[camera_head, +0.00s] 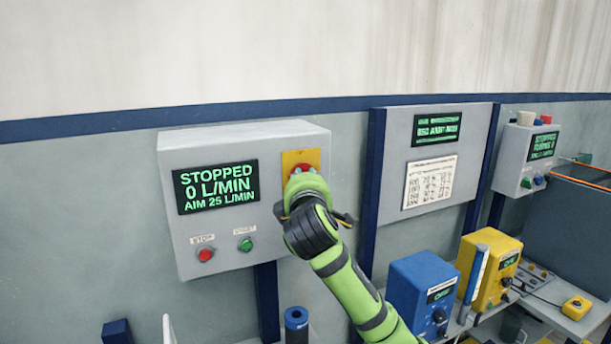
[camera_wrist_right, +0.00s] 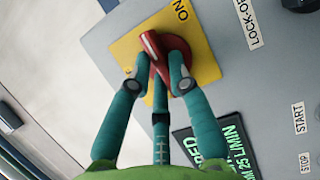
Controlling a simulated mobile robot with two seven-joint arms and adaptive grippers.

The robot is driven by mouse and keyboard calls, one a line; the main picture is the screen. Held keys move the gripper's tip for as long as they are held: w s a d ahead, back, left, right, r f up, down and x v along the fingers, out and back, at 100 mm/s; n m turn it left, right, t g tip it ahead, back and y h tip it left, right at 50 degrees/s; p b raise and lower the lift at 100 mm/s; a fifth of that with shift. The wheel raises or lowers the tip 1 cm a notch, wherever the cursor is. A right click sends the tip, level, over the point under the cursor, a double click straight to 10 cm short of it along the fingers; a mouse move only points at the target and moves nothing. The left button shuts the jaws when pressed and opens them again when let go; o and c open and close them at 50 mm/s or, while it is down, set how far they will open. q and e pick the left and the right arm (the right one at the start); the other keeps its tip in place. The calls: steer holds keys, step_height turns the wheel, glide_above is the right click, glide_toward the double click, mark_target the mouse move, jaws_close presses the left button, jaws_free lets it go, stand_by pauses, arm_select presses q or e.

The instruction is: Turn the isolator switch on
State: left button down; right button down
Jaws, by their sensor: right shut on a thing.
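The isolator switch is a red rotary handle (camera_wrist_right: 184,48) on a yellow plate (camera_wrist_right: 130,50), with an "ON" label (camera_wrist_right: 180,10) at the plate's edge in the wrist view. The handle has a white mark on its upper-left part, away from the "ON" label. In the head view the red handle (camera_head: 302,169) shows on the yellow plate (camera_head: 300,156) at the panel's upper right. My right gripper (camera_wrist_right: 160,76) is shut on the handle, its teal fingers on either side of it. The gripper (camera_head: 303,186) hides the lower part of the switch in the head view. My left gripper is out of view.
The grey panel box (camera_head: 225,240) has a display (camera_head: 216,187) reading "STOPPED 0 L/MIN, AIM 25 L/MIN". Below are a red stop button (camera_head: 205,255) and a green start button (camera_head: 246,245). A blue unit (camera_head: 420,285) and a yellow unit (camera_head: 488,265) stand right of my arm.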

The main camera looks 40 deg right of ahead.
steer(key=shift+r, duration=0.1)
stand_by(0.3)
steer(key=c, duration=1.1)
jaws_free()
steer(key=shift+c, duration=0.2)
steer(key=v, duration=0.7)
steer(key=shift+s+a, duration=0.1)
